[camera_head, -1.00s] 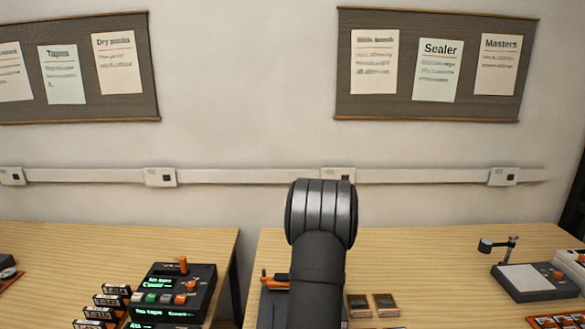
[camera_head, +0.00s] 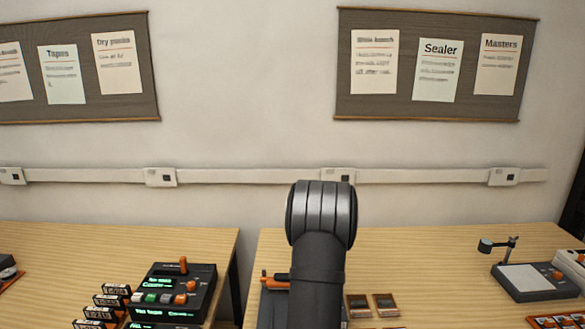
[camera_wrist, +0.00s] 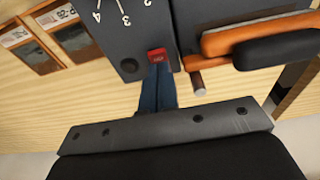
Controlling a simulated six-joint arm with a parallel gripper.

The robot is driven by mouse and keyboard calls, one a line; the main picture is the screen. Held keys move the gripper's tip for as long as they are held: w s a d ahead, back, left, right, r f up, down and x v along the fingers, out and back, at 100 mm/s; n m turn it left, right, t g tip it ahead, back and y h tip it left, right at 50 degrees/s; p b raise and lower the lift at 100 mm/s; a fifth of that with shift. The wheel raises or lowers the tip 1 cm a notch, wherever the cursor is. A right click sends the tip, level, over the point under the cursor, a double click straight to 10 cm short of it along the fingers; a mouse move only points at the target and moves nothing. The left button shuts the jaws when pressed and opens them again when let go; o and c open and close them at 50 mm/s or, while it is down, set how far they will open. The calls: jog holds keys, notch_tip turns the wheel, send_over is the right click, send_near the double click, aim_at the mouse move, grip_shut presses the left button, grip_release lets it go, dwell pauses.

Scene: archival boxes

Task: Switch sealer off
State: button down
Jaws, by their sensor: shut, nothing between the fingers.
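The sealer is a dark grey box (camera_wrist: 120,22) with a dial of white marks, a round black knob and an orange lever (camera_wrist: 255,33). Its small red switch (camera_wrist: 157,54) is in the middle of the wrist view, near the box's edge. My gripper (camera_wrist: 158,68) is shut and empty, its blue fingers pointing at the red switch. The tips are at or very close to the switch; I cannot tell whether they touch. In the head view my arm hides most of the sealer, and only its orange lever (camera_head: 272,282) and a dark edge show.
Two small framed packs (camera_head: 372,304) lie on the wooden table (camera_head: 420,260) right of my arm. A device with a lamp arm (camera_head: 525,280) stands further right. A black console with lit displays (camera_head: 170,290) stands on the left table, across a gap.

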jog(key=shift+f, duration=0.6)
jog(key=shift+r, duration=3.55)
jog(key=shift+f, duration=0.1)
notch_tip(320, 180, down, 7)
jog(key=shift+r, duration=0.1)
jog(key=shift+r, duration=0.1)
